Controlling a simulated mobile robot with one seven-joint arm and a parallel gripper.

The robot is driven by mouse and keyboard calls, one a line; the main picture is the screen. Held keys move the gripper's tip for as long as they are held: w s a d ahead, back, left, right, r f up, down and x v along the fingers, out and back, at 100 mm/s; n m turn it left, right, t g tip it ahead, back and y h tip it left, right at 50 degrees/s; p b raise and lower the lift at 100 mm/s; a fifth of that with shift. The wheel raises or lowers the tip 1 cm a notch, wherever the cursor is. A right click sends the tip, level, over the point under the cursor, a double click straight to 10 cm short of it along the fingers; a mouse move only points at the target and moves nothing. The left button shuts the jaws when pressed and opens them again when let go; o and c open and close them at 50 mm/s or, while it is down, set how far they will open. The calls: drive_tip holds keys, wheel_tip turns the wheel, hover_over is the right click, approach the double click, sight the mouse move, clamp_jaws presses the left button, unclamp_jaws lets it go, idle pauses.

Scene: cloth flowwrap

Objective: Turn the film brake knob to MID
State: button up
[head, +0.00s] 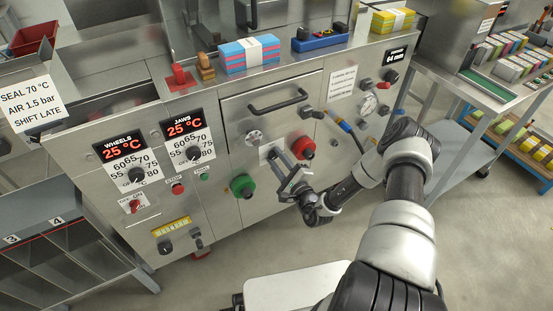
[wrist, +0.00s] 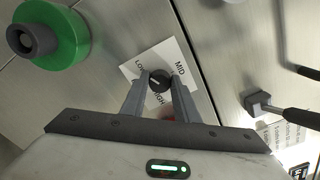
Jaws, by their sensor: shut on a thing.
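The film brake knob (wrist: 159,79) is a small black round knob with a pale mark on its face. It sits on a white plate (wrist: 182,55) reading LOW, MID and HIGH on the steel panel. The mark seems to point toward the left in the wrist view, on the LOW side rather than at MID; it is too small to be sure. My gripper (wrist: 158,82) is shut on the knob, one finger on each side. In the head view my gripper (head: 279,160) reaches the panel there, and its fingers partly hide the knob and plate.
A large green knob (head: 242,185) is to the lower left; it also shows in the wrist view (wrist: 62,38). A red knob (head: 303,148) is close on the right.

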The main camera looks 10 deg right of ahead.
drive_tip(key=m+p, duration=0.1)
drive_tip(key=m, duration=0.2)
drive_tip(key=shift+r+m, duration=0.1)
drive_tip(key=shift+m, duration=0.2)
drive_tip(key=m, duration=0.3)
drive_tip(key=shift+m, duration=0.4)
drive_tip(key=m+p, duration=0.1)
drive_tip(key=m, duration=0.5)
drive_tip(key=shift+d, duration=0.1)
drive_tip(key=m, duration=0.4)
drive_tip(key=shift+m, duration=0.4)
drive_tip(key=m, duration=0.4)
drive_tip(key=shift+m, duration=0.7)
drive_tip(key=o, duration=1.1)
drive_tip(key=shift+c, duration=0.2)
